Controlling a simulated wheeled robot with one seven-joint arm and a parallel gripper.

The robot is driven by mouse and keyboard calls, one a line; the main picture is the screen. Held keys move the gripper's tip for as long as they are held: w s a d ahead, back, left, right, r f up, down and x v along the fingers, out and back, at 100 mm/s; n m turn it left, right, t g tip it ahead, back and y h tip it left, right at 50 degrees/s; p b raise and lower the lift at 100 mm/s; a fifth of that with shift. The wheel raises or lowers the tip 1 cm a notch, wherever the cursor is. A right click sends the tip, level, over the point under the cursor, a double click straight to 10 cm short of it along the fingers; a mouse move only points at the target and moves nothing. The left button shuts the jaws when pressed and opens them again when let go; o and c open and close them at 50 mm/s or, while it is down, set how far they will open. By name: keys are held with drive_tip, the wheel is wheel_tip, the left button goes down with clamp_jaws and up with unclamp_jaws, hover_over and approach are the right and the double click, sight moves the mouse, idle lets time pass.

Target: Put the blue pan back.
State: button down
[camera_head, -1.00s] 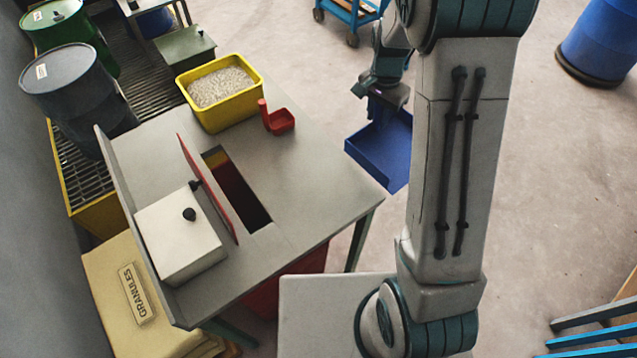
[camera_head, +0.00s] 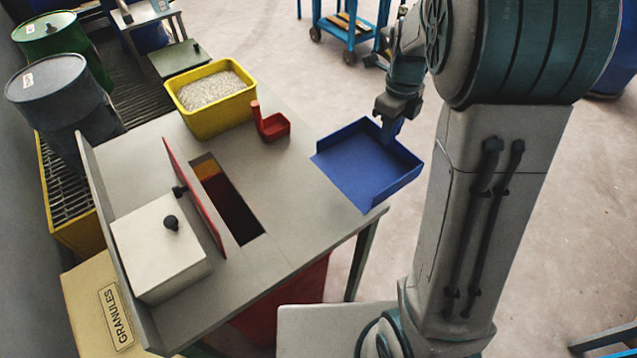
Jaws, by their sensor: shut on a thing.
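The blue pan (camera_head: 362,165) is an open tray with low walls and one open side facing left. My gripper (camera_head: 388,128) is shut on the pan at its far right wall and holds it at the right edge of the grey table (camera_head: 310,205). The pan looks roughly level and empty. In the picture it overlaps the table's right corner; I cannot tell whether it touches the top. The fingertips are partly hidden by the gripper body and the pan wall.
On the table are a yellow bin (camera_head: 214,98) of pale granules, a red scoop (camera_head: 270,122), a slot (camera_head: 228,200) with an upright red flap (camera_head: 193,195), and a white box (camera_head: 160,245) with a black knob. A blue cart (camera_head: 350,30) stands behind.

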sight(339, 144)
drive_tip(key=w+a+f, duration=0.1)
drive_tip(key=a+f, duration=0.1)
drive_tip(key=a, duration=0.1)
drive_tip(key=w+a+f+p, duration=0.1)
drive_tip(key=a+f, duration=0.1)
drive_tip(key=a, duration=0.2)
drive_tip(key=w+a+f, duration=0.1)
drive_tip(key=a+f, duration=0.2)
drive_tip(key=a, duration=0.1)
drive_tip(key=shift+p, duration=0.3)
drive_tip(key=shift+f, duration=1.95)
drive_tip(key=shift+f, duration=0.1)
drive_tip(key=c, duration=1.1)
unclamp_jaws()
drive_tip(key=shift+c, duration=0.2)
